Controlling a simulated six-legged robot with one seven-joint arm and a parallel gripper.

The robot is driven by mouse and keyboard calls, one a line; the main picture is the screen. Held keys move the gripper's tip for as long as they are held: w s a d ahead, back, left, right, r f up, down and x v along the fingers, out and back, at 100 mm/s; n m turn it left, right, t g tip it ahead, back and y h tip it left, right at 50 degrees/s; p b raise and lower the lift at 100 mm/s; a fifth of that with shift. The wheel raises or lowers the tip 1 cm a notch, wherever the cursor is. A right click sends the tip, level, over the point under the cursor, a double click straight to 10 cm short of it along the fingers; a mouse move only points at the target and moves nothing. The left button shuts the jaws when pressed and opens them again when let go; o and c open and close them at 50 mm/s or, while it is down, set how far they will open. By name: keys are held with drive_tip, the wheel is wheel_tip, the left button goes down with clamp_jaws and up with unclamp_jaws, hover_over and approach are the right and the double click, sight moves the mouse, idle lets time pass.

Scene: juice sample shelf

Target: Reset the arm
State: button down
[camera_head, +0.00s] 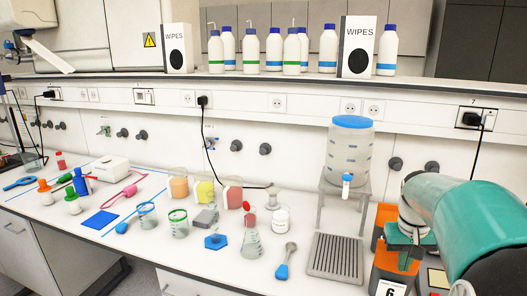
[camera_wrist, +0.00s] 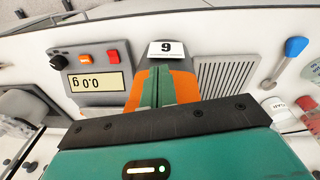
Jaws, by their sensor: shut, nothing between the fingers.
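My arm reaches in from the right edge of the head view as a large teal link with a dark grey joint. My gripper (camera_wrist: 150,120) shows in the wrist view as a teal body with a dark plate across its front. In the head view the orange block (camera_head: 386,215) is partly covered by my arm, with the card 6 (camera_head: 391,288) in front.
A scale (camera_wrist: 92,72) reading 0.0 g sits beside the block. Cups, a flask (camera_head: 251,240) and a blue-handled spoon (camera_head: 284,262) fill the middle bench. Wipes boxes and bottles line the shelf (camera_head: 240,80).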

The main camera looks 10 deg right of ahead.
drive_tip(key=s+a+r+n+t, duration=0.1)
drive_tip(key=a+r, duration=0.1)
drive_tip(key=a, duration=0.6)
drive_tip(key=s+a+r+n+t, duration=0.1)
drive_tip(key=s+a+r, duration=0.1)
drive_tip(key=a, duration=0.7)
drive_tip(key=s+a+f+n+t, duration=0.1)
drive_tip(key=s+a, duration=0.3)
drive_tip(key=a, duration=0.2)
drive_tip(key=s+a+n+t+y, duration=0.1)
drive_tip(key=s+a+t, duration=0.1)
drive_tip(key=s+a, duration=0.2)
drive_tip(key=shift+a+f+n, duration=0.3)
drive_tip(key=shift+a+f, duration=0.1)
drive_tip(key=shift+a, duration=0.7)
drive_tip(key=shift+d, duration=0.2)
